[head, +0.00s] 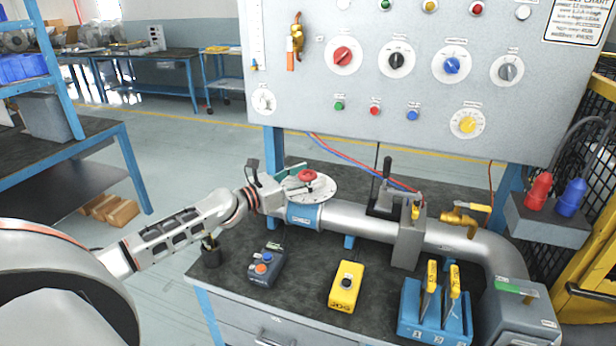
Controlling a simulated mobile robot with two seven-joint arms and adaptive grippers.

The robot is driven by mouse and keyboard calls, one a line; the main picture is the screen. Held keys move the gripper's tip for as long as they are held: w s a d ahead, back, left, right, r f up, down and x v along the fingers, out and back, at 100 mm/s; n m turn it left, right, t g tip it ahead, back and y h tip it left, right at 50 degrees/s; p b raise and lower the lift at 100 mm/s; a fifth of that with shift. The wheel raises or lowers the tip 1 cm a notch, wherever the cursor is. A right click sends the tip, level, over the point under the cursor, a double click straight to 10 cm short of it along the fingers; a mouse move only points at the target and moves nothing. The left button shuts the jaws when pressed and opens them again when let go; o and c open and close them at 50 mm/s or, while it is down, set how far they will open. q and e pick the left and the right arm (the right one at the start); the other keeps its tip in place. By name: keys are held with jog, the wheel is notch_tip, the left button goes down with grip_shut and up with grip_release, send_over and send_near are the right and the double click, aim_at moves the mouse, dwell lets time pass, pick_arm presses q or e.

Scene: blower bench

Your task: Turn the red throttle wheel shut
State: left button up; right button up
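The red throttle wheel (307,175) is small and round. It sits above a pale round disc (322,188) at the left end of a grey pipe in the head view. My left gripper (287,185) is just left of the wheel, by the disc's left edge. Its fingers are small and partly hidden, so I cannot tell whether they are open or touch the wheel. My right gripper is not in view.
The pipe (355,221) runs right past a clamp with a lever (410,225) and a yellow-handled valve (465,218). In front are a blue-grey control box (267,268), a yellow box (345,287) and a blue holder (435,315). A knob panel (420,100) stands behind.

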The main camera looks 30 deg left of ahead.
aim_at(308, 173)
pick_arm(q)
notch_tip(308, 173, up, 10)
jog(key=shift+r, duration=0.1)
dwell(0.6)
dwell(0.6)
